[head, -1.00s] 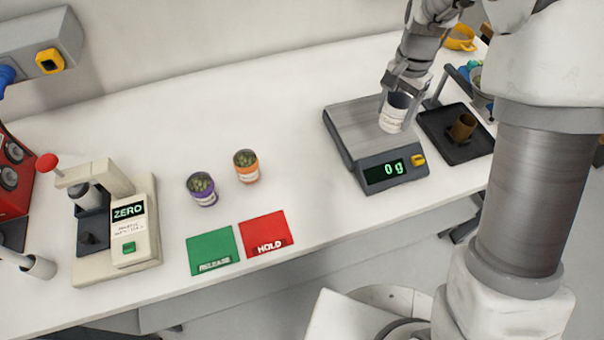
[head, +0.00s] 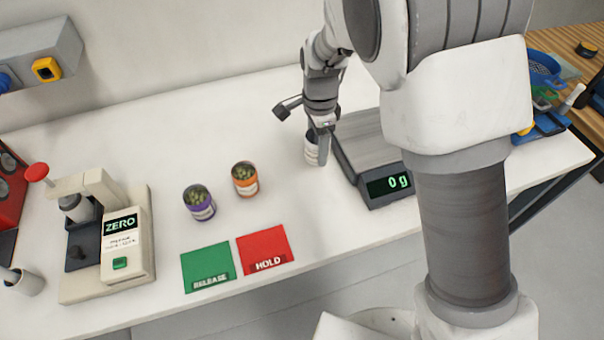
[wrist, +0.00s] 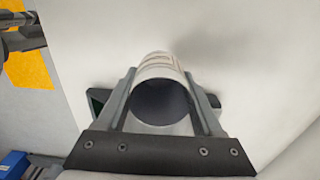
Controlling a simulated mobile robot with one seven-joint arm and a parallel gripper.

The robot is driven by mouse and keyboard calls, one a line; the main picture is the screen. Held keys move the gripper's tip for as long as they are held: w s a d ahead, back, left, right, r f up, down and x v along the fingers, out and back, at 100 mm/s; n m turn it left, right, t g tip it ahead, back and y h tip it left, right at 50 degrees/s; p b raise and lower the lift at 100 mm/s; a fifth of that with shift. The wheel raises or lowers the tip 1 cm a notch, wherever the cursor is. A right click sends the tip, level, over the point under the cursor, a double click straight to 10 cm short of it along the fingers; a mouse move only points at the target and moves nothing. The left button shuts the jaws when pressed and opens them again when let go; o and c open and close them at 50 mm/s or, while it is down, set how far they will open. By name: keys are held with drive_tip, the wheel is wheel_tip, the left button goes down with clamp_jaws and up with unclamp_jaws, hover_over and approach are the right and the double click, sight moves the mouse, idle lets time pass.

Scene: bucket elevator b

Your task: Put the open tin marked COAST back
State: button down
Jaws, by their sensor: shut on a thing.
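A white open tin (head: 311,153) is in my gripper (head: 321,142), just left of the scale and over the white bench. In the wrist view the tin (wrist: 160,66) sits between both fingers, its dark open mouth facing the camera and its inside looking empty. Part of a label shows on its side, but I cannot read it. I cannot tell whether its base touches the bench. A purple tin (head: 199,206) and an orange tin (head: 244,182), both open and filled with greenish lumps, stand upright to the left.
The scale (head: 367,153) reads 0 g. A green RELEASE mat (head: 208,263) and a red HOLD mat (head: 264,245) lie near the front edge. A cream device showing ZERO (head: 121,246) stands at left. The bench behind the two filled tins is clear.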

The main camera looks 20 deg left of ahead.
drive_tip(key=s+f, duration=0.1)
drive_tip(key=s+a, duration=0.1)
drive_tip(key=s+a+f, duration=0.1)
drive_tip(key=s, duration=0.1)
drive_tip(key=shift+a+f, duration=0.1)
drive_tip(key=shift+f, duration=2.3)
drive_tip(key=shift+f, duration=0.1)
drive_tip(key=shift+c, duration=0.2)
unclamp_jaws()
wheel_tip(320, 180, up, 12)
